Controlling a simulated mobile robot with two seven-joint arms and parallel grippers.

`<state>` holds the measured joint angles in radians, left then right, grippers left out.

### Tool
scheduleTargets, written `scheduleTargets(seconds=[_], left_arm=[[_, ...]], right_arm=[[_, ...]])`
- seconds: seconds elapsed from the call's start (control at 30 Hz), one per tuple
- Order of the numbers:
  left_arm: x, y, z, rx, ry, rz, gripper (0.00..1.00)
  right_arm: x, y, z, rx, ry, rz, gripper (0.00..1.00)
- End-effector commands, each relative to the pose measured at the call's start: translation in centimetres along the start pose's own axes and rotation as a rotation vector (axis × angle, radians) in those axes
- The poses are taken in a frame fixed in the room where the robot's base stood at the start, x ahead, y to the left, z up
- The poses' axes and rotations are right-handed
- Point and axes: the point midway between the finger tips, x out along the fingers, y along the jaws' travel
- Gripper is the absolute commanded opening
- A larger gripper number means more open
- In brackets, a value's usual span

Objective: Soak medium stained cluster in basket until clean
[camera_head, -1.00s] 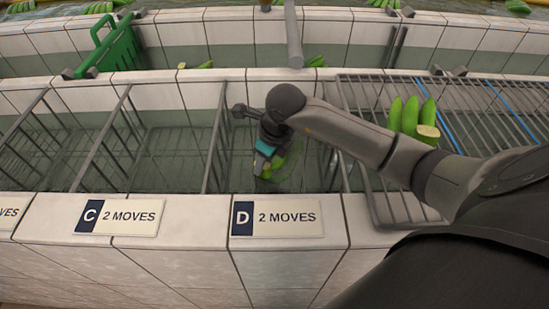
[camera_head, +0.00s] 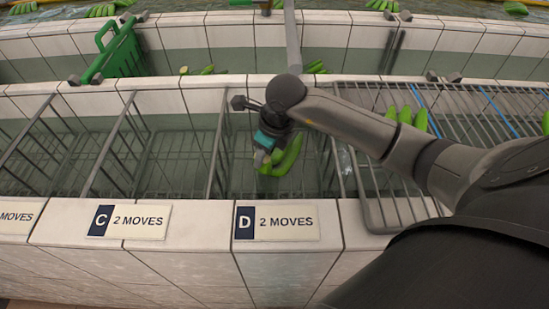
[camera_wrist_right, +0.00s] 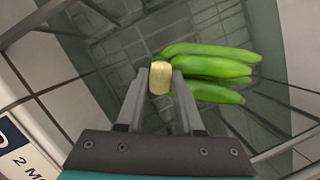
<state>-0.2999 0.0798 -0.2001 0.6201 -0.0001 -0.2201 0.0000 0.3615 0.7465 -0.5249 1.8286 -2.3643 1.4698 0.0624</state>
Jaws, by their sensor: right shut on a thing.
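My right gripper (camera_head: 264,158) points down inside the wire-walled bay behind the D sign. It is shut on the pale cut crown of a green banana cluster (camera_head: 287,158). In the right wrist view the gripper (camera_wrist_right: 160,88) has the crown between its fingertips. The cluster (camera_wrist_right: 215,68) fans out to the right, with several green fingers and no clear stain on the side that shows. I cannot tell whether its lower part touches the water. My left gripper is not in view.
The D sign (camera_head: 278,222) and C sign (camera_head: 129,221) read "2 MOVES". Wire dividers (camera_head: 217,150) separate the bays. A rack (camera_head: 455,120) at right holds another green cluster (camera_head: 408,116). A green basket (camera_head: 118,52) stands at the back left. Bay C looks empty.

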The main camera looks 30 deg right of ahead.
Motion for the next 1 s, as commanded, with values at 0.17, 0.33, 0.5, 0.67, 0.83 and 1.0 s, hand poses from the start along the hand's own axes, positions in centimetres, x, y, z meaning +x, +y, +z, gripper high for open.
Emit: scheduleTargets(seconds=[0.17,0.33,0.5,0.67,0.83,1.0], left_arm=[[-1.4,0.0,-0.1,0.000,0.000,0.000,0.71],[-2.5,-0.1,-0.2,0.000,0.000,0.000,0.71],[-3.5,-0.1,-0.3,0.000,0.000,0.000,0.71],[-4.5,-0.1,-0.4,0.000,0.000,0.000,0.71],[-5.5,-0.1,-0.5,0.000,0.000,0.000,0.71],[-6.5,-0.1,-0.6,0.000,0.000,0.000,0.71]], right_arm=[[-1.9,-0.2,0.7,-0.001,-0.007,-0.005,0.00],[-3.3,-0.3,1.1,-0.002,-0.009,-0.005,0.00],[-4.6,-0.3,1.5,-0.002,-0.009,-0.005,0.00],[-5.8,-0.4,1.8,-0.002,-0.009,-0.005,0.00],[-7.1,-0.4,2.1,-0.001,-0.008,-0.006,0.00],[-8.4,-0.5,2.5,-0.002,-0.009,-0.006,0.00]])
